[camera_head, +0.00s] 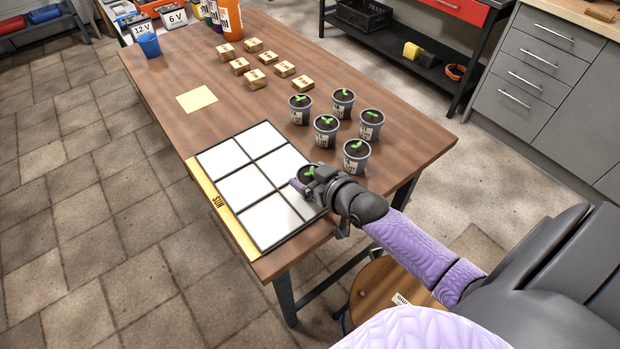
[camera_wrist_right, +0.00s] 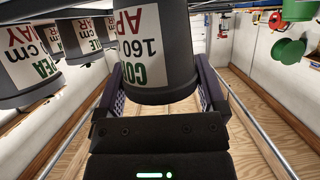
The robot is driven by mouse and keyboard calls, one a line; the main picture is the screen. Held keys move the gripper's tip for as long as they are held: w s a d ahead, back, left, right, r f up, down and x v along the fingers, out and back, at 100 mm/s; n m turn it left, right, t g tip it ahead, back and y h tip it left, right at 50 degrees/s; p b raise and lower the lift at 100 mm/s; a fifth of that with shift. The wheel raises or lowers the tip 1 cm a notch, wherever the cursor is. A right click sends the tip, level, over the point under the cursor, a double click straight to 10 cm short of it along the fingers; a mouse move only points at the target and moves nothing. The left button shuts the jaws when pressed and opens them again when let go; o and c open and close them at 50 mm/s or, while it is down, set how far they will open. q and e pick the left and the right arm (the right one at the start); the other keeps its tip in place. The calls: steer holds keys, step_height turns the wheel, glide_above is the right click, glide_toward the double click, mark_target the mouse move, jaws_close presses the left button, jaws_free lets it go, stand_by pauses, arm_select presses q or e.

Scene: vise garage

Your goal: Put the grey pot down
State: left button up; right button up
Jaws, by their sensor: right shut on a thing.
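My right gripper (camera_head: 312,184) is shut on a grey pot (camera_head: 306,172) with a green seedling. The pot shows at the right edge of a tray (camera_head: 262,247) with white cells; I cannot tell whether it touches the tray. In the right wrist view the held grey pot (camera_wrist_right: 160,45), with a white printed label, sits between the two fingers (camera_wrist_right: 162,88). The tray's white cells show no other pots. A yellow strip marked SUN (camera_head: 217,203) runs along the tray's left side. My left gripper is not in view.
Several similar grey pots (camera_head: 326,131) stand just behind the tray on the wooden table (camera_head: 180,128). Wooden blocks (camera_head: 256,79), a yellow sheet (camera_head: 197,99), a blue cup (camera_head: 149,45) and an orange bottle (camera_head: 231,20) are farther back. A stool (camera_head: 385,296) stands by the front edge.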

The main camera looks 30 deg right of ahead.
steer(key=shift+r, duration=0.15)
steer(key=shift+f, duration=0.2)
steer(key=o, duration=1)
steer(key=shift+o, duration=0.2)
steer(key=shift+r, duration=0.15)
